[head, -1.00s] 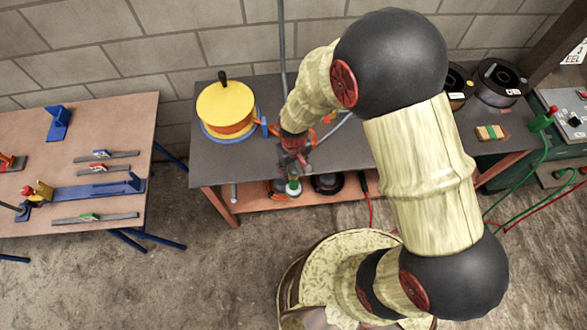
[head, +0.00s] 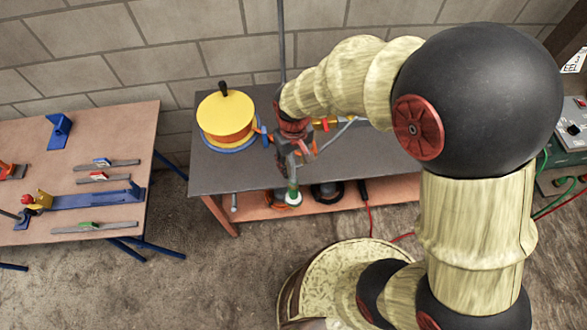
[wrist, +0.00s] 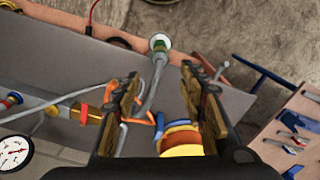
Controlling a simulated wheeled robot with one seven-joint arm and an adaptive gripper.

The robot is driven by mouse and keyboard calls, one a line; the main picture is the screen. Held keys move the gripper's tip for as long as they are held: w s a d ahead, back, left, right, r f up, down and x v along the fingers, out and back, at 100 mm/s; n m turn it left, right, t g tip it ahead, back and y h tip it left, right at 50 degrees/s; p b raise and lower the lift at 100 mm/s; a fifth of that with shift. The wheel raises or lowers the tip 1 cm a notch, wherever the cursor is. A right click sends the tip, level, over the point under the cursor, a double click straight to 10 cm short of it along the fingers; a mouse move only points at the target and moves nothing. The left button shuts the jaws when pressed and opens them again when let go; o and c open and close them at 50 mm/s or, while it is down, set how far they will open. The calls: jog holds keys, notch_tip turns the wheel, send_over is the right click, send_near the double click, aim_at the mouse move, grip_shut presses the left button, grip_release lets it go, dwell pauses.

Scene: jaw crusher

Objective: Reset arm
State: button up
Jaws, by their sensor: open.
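My gripper (head: 298,153) hangs over the front part of the dark grey bench top (head: 222,174) in the head view, pointing down. In the wrist view my gripper (wrist: 158,85) has its two fingers well apart, with nothing held between them. A grey pipe with a white and green end (wrist: 160,42) shows beyond and between the fingers. The yellow-topped round jaw crusher part (head: 226,112) stands on the bench left of my gripper, apart from it. In the wrist view its yellow and orange body (wrist: 182,140) is partly hidden by the right finger and the gripper body.
A brown table (head: 80,140) at left holds a blue device (head: 95,197) and several small flat tools. A block wall (head: 120,45) stands behind the bench.

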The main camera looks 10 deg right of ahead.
jog(key=shift+r, duration=0.45)
dwell(0.3)
